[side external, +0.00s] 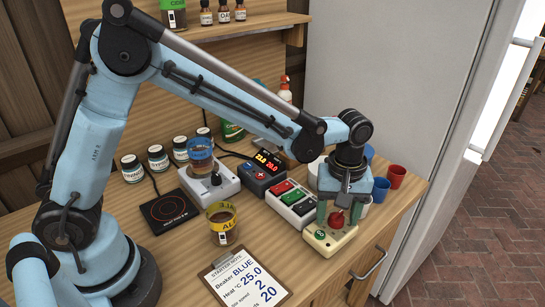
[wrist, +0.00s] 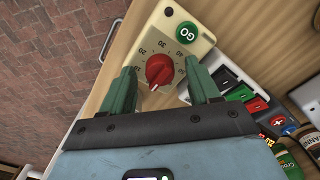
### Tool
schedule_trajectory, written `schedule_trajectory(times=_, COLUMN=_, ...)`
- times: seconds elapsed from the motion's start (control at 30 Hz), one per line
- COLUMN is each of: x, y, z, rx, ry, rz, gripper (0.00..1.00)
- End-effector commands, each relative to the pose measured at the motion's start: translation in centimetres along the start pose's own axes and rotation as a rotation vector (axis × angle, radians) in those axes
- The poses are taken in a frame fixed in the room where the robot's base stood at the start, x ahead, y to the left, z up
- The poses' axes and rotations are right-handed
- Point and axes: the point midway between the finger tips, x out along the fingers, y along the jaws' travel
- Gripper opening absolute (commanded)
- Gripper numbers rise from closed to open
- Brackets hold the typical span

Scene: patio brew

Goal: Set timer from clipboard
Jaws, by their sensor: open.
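The timer (wrist: 148,43) is a cream box with a red dial knob (wrist: 159,70), numbers around it and a green GO button (wrist: 187,31). In the side view the timer (side external: 321,236) sits at the front right of the bench. My gripper (wrist: 160,80) is open, its green fingers on either side of the red knob; I cannot tell whether they touch it. In the side view my gripper (side external: 338,212) points down over the timer. The clipboard (side external: 245,279) lies at the front edge with a note reading Beaker BLUE, Heat 25.0, then lines ending 2 and 20.
A switch box (side external: 295,205) with red, green and black rockers stands beside the timer, and a display box (side external: 266,176) behind it. A yellow-banded beaker (side external: 222,222), a blue-banded beaker (side external: 201,155) on a stirrer and a black hot plate (side external: 168,209) stand left. Cups (side external: 396,176) stand right.

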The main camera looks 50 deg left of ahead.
Motion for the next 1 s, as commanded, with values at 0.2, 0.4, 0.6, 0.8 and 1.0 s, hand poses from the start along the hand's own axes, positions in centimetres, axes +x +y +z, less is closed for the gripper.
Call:
schedule_trajectory(times=0.2, x=-0.02, y=0.01, z=0.0, rx=0.0, ry=0.0, rz=0.0, gripper=0.53)
schedule_trajectory(times=0.4, x=-0.03, y=0.01, z=0.0, rx=0.0, ry=0.0, rz=0.0, gripper=0.23)
schedule_trajectory(times=0.6, x=-0.04, y=0.0, z=0.0, rx=0.001, ry=0.0, rz=0.0, gripper=0.05)
schedule_trajectory(times=0.8, x=-0.05, y=0.0, z=-0.01, rx=0.033, ry=0.0, rz=-0.001, gripper=0.05)
schedule_trajectory(times=1.0, x=-0.04, y=0.01, z=-0.02, rx=0.132, ry=-0.001, rz=-0.001, gripper=0.05)
